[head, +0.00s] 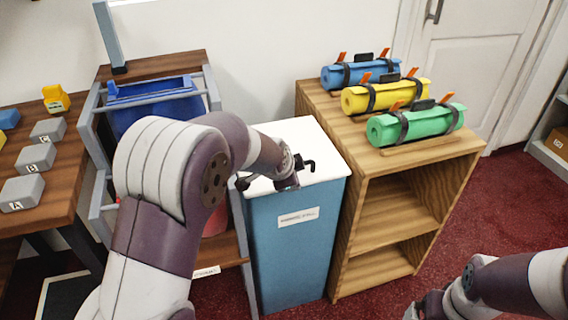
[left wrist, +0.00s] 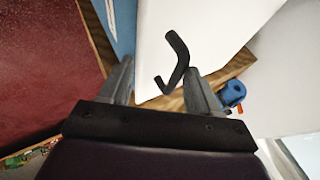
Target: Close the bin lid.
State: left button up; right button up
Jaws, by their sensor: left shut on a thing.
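The blue bin (head: 292,248) stands between a dark wooden rack and a light wooden shelf, with a label on its front. Its white lid (head: 318,140) lies flat across the top, with no gap that I can see. A bent black handle (head: 309,164) rises from the lid; it also shows in the left wrist view (left wrist: 178,62). My left gripper (head: 288,178) is at the handle, over the lid's front part. In the left wrist view the handle lies between the fingers (left wrist: 160,88). My right gripper (head: 428,305) is low at the bottom right, away from the bin, its fingers unclear.
The wooden shelf (head: 372,215) right of the bin carries blue, yellow and green (head: 415,124) rolled mats. Left of the bin, a rack holds a blue roll or container (head: 155,102). A table at far left bears grey lettered blocks (head: 27,192). Red carpet is clear at right.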

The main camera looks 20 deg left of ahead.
pick_arm(q)
jog(key=p+v, duration=0.2)
jog(key=v, duration=1)
jog(key=shift+r, duration=0.15)
